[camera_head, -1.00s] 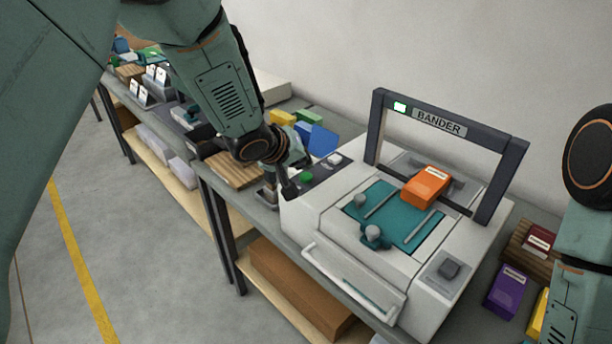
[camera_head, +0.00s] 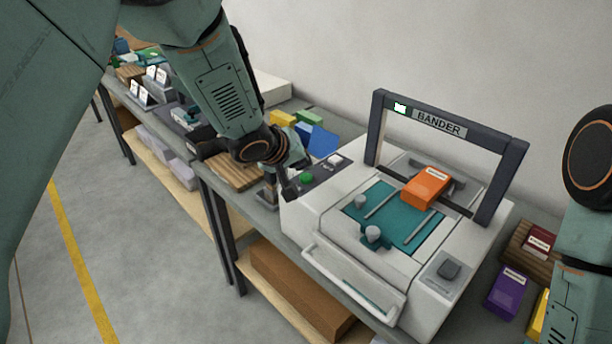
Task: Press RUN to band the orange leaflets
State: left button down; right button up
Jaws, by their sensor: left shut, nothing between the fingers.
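The bander (camera_head: 345,263) is a white machine with a dark arch labelled BANDER (camera_head: 439,123). An orange leaflet stack (camera_head: 426,187) lies at the back of its teal bed (camera_head: 412,236), under the arch. A dark control panel at its left end carries a green button (camera_head: 307,179) and a whitish button (camera_head: 335,159). No RUN lettering is readable. My left gripper (camera_head: 290,189) is shut and empty, pointing down at the panel's left end, just left of the green button. I cannot tell whether it touches the panel. My right gripper is out of view; only its arm shows at the right.
Purple (camera_head: 507,291) and dark red packs (camera_head: 538,240) lie right of the bander. A blue panel (camera_head: 323,141) and yellow pack (camera_head: 282,119) stand behind my left gripper. Knobs (camera_head: 373,234) stand on the bed. Open floor lies at the left.

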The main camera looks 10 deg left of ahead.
aim_at(304, 178)
pick_arm(q)
jog(key=shift+f, duration=0.15)
jog(key=shift+f, duration=0.3)
jog(key=shift+f, duration=0.55)
dwell(0.7)
dwell(0.3)
jog(key=shift+r+p, duration=1)
jog(key=shift+p, duration=0.15)
notch_tip(304, 178, up, 5)
jog(key=p, duration=0.6)
jog(key=shift+r, duration=0.1)
